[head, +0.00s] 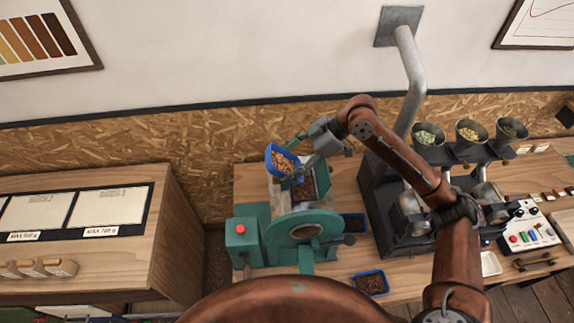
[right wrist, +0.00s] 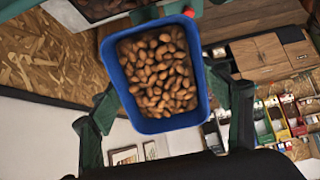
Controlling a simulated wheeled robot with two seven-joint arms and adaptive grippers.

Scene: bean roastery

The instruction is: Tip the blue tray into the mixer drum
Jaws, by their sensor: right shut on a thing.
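The blue tray (head: 270,169) is full of brown beans and hangs in my right gripper (head: 299,158), above the back left of the green mixer. In the right wrist view the fingers stand on both sides of the tray (right wrist: 203,100), and the beans (right wrist: 153,72) lie inside it. The mixer drum (head: 305,230) is part of the green machine on the bench; its open top (head: 312,187) is partly hidden by the tray and gripper. I cannot tell the tray's exact tilt. My left gripper is not in view.
Two more blue trays with dark beans stand right of the mixer, one close beside it (head: 365,228) and one nearer the front (head: 384,279). A dark machine with hoppers (head: 468,133) stands farther right.

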